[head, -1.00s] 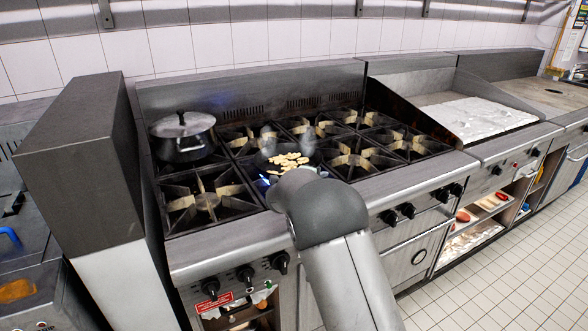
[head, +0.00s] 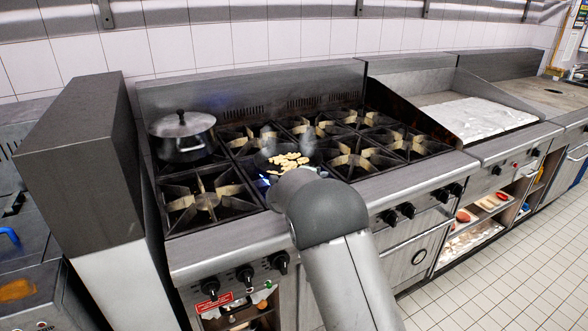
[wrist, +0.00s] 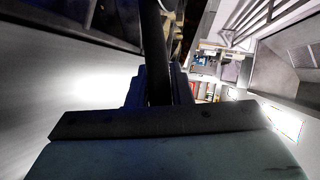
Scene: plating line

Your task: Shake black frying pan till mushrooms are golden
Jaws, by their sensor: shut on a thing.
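The black frying pan (head: 268,156) sits over a front-middle burner of the stove in the head view, its near side hidden by my arm. Pale yellow mushroom pieces (head: 289,161) lie in it, and faint steam shows above it. A blue flame glows at the pan's near left edge. In the wrist view my gripper (wrist: 158,92) is shut on a dark bar, the pan's handle (wrist: 153,45), which runs up between the fingers. My gripper is hidden behind my arm in the head view. I cannot tell the mushrooms' exact browning.
A lidded metal pot (head: 183,137) stands on the back left burner. The front left burner (head: 207,201) is empty, as are the burners to the right. A tall steel block (head: 82,160) borders the stove on the left; a griddle (head: 478,117) is on the right.

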